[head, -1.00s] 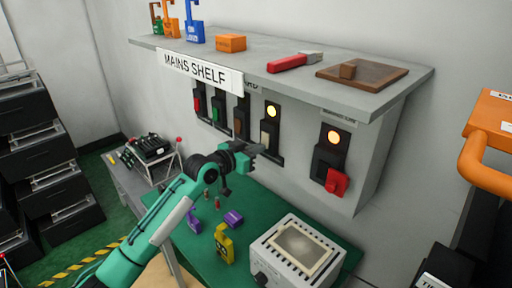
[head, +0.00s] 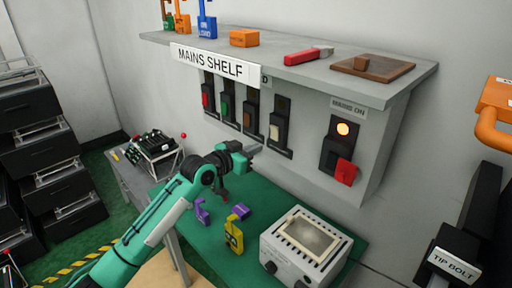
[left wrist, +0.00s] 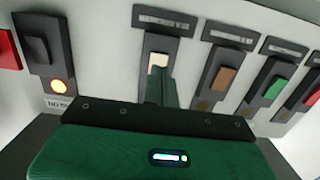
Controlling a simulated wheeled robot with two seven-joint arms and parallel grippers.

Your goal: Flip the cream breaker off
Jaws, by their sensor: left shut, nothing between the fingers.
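The cream breaker (head: 274,132) is a small cream rocker in a black housing under the shelf, right of the brown breaker. The lamp above it (head: 283,104) is dark. In the left wrist view the cream rocker (left wrist: 158,62) shows just past the fingertips, and the fingers hide part of its housing. My left gripper (head: 256,149) is shut and empty, just below and left of the cream breaker in the head view. I cannot tell whether it touches the rocker. Its closed fingers also show in the left wrist view (left wrist: 161,86). My right gripper is out of view.
Brown (head: 247,120), green (head: 225,108) and red (head: 206,99) breakers stand left of the cream one. A larger red switch (head: 346,172) with a lit lamp is to the right. The shelf (head: 400,85) overhangs them. A grey box (head: 300,245) stands on the green bench below.

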